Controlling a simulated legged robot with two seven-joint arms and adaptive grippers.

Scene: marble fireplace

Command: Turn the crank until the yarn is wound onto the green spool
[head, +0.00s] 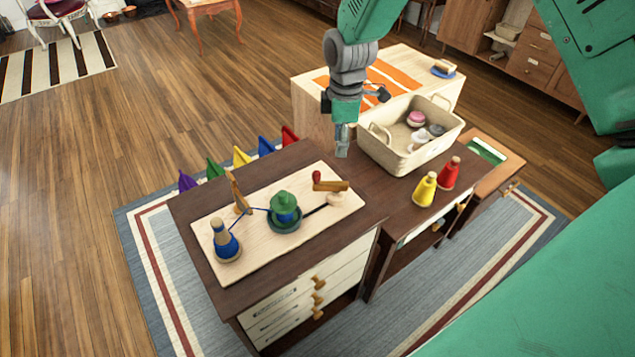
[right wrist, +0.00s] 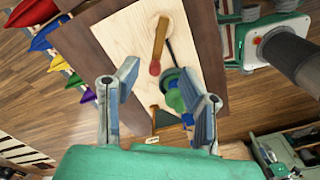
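A pale wooden board (head: 258,250) lies on the dark cabinet top. On it stand a blue yarn cone (head: 226,242) at the left, a wooden upright (head: 238,192), and the green spool (head: 284,201) in the middle with blue yarn around it. A blue strand runs between cone, upright and spool. The wooden crank (head: 332,186) with its red knob (head: 316,176) is at the right end; the knob also shows in the right wrist view (right wrist: 155,68). My right gripper (head: 342,150) hangs beyond the crank, apart from it; its fingers are spread and empty (right wrist: 158,105). My left gripper is not seen.
A cream basket (head: 388,152) with several yarn balls stands to the right of the board. A yellow cone (head: 425,190) and a red cone (head: 449,173) stand in front of it. Coloured pennants line the cabinet's far edge. Cabinet top near the gripper is clear.

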